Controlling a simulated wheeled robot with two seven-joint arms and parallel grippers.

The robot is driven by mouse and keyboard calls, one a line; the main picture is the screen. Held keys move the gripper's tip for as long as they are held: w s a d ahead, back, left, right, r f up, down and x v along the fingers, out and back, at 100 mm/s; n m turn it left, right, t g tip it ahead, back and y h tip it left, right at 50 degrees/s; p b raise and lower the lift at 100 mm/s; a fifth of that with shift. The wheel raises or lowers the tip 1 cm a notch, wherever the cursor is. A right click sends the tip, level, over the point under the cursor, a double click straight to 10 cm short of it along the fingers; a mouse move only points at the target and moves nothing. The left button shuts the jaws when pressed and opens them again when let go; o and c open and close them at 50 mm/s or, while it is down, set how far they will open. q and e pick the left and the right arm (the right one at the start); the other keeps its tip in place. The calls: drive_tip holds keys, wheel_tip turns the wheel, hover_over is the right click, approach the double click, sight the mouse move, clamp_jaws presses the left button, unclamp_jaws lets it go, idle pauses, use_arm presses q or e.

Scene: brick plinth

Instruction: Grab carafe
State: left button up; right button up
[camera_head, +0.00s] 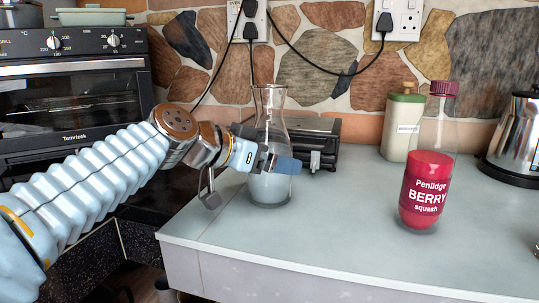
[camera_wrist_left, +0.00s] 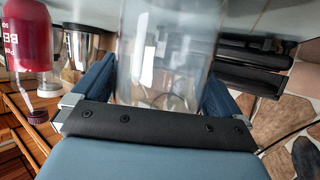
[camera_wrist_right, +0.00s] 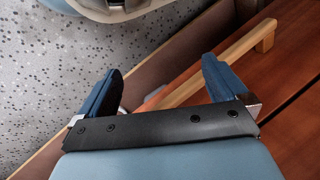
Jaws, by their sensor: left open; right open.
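My left gripper (camera_head: 272,163) is at the carafe's middle height, with one finger showing in front of the glass. In the left wrist view the carafe (camera_wrist_left: 165,55) stands between the two open fingers of my left gripper (camera_wrist_left: 158,88); I cannot tell whether either finger touches it. My right gripper (camera_wrist_right: 160,92) is open and empty, low over the floor, and shows only in the right wrist view.
A berry squash bottle (camera_head: 428,180) stands on the worktop (camera_head: 340,220) to the right. A dark appliance (camera_head: 315,140) sits close behind the carafe. An oven (camera_head: 75,85) is at left.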

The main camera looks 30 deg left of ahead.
use_arm(q)
drive_tip(key=shift+c, duration=0.2)
drive_tip(key=c, duration=1.4)
drive_tip(key=shift+r, duration=0.15)
drive_tip(key=shift+c, duration=0.7)
drive_tip(key=shift+r, duration=0.2)
